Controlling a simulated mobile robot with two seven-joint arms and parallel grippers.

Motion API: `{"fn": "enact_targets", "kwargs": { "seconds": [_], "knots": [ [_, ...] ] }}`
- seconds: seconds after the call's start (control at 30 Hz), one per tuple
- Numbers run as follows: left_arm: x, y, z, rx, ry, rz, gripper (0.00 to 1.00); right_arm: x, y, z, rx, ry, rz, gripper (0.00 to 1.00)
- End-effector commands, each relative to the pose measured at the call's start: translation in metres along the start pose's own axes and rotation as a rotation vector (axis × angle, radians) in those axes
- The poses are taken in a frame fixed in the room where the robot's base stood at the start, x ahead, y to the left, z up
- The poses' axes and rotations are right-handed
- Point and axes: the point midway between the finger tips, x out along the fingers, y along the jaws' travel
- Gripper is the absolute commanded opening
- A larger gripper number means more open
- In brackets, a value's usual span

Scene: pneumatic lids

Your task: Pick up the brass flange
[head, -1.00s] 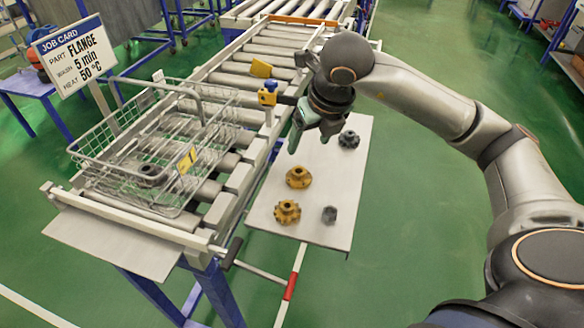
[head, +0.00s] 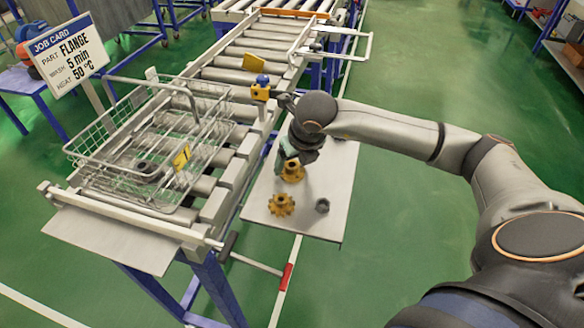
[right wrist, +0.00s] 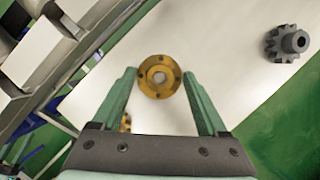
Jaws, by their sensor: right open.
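The brass flange (head: 292,174) sits on the pale side table, partly covered by my right gripper (head: 285,160) in the head view. In the right wrist view the flange (right wrist: 146,78) is a round brass disc with a centre hole and small bolt holes. It lies between the green fingertips of my right gripper (right wrist: 159,74), with a gap on each side. The right gripper is open and empty above it; how far above is hard to tell. My left gripper is not in view.
A brass gear (head: 281,205) and a small dark part (head: 322,205) stand nearer the table's (head: 310,227) front. A dark gear (right wrist: 275,45) shows in the right wrist view. A wire basket (head: 120,195) holding a dark ring rests on the roller conveyor (head: 222,72) to the left.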

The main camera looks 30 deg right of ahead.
Motion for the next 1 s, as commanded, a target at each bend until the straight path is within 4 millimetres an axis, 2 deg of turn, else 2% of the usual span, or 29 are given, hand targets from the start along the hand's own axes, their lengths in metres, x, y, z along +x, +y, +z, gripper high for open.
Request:
{"fn": "enact_targets", "kwargs": {
  "seconds": [0.1,0.77,1.0],
  "knots": [
    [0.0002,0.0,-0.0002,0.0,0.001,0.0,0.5,0.0,0.0,-0.0002,0.0,0.001,0.0,0.74],
    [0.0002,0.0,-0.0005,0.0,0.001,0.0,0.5,-0.0005,-0.0002,-0.0001,0.0,0.001,0.0,0.0],
    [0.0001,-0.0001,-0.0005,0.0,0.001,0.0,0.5,-0.0006,-0.0003,0.0,0.0,0.001,-0.001,0.0]
  ]
}}
